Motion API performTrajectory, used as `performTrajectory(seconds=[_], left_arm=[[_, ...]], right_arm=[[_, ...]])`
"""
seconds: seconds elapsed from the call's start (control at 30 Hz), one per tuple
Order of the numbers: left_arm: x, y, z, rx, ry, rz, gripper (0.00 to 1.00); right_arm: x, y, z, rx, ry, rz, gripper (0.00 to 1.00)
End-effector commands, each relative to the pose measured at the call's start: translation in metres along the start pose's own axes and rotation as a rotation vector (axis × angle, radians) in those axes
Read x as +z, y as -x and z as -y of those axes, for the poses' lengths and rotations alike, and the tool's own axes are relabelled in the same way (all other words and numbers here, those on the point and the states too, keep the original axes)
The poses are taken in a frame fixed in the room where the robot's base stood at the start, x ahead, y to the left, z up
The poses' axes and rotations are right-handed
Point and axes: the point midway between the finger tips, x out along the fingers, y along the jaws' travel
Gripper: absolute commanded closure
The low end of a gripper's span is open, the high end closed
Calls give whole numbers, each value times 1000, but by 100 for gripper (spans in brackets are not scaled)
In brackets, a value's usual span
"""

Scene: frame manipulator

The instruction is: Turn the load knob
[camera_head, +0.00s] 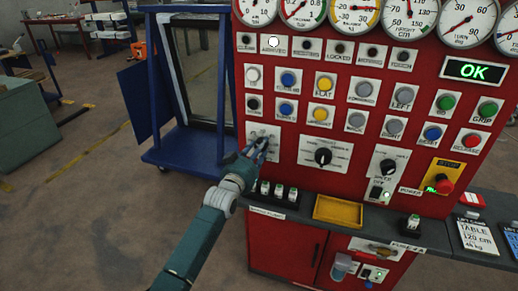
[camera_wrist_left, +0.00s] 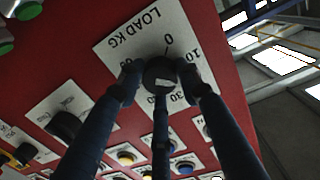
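The load knob (camera_wrist_left: 158,72) is a dark round knob on a white plate (camera_wrist_left: 135,30) marked LOAD KG, which appears upside down in the left wrist view. Numbers ring it, with 0, 10 and 30 readable. My left gripper (camera_wrist_left: 160,78) has its dark fingers around the knob, a fingertip against each side and a third finger below. In the head view my left gripper (camera_head: 257,146) reaches the plate at the lower left of the red panel and hides most of the knob. The knob's exact setting is unclear. My right gripper is not in view.
The red panel (camera_head: 290,165) carries other knobs, such as a black one (camera_head: 323,156), several buttons, gauges above and a red stop button (camera_head: 439,184). A shelf below holds a yellow tray (camera_head: 338,211). A blue frame cart (camera_head: 185,148) stands to the left, with open floor before it.

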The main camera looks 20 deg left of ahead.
Motion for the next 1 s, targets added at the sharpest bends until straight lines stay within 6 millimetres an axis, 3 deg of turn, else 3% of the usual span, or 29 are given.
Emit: performTrajectory(seconds=[0.03,0.1,0.57,0.77,1.0], left_arm=[[13,2,0,-1,0,24,56],[13,2,0,-1,0,24,47],[6,6,0,1,0,11,47],[6,33,0,0,0,11,47],[7,82,1,-1,-1,13,47]], right_arm=[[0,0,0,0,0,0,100],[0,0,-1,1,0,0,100],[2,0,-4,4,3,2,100],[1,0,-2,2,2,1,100],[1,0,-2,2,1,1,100]])
